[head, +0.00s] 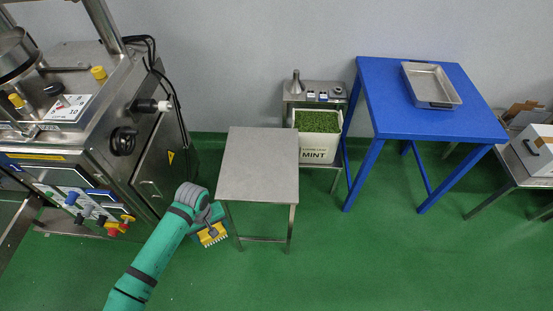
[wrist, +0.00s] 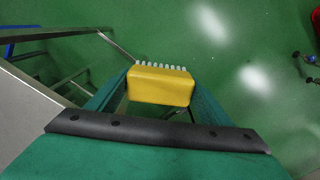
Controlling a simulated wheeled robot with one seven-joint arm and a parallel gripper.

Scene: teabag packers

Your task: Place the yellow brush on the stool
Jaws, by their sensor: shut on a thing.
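The yellow brush (head: 211,235) has a yellow block and pale bristles. My gripper (head: 209,224) is shut on it and holds it off the floor, to the left of the stool. In the wrist view the brush (wrist: 160,86) sits between the two fingers (wrist: 160,95), with its bristles toward the top of the picture. The stool (head: 258,165) has a bare grey metal top and thin legs, and stands in the middle of the head view. A grey edge (wrist: 25,115), likely the stool top, shows at the left of the wrist view.
A steel machine (head: 120,130) stands on the left. Behind the stool, a low steel stand holds a mint box (head: 319,150). A blue table (head: 400,115) with a metal tray (head: 431,85) stands right. Green floor (head: 340,260) in front is clear.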

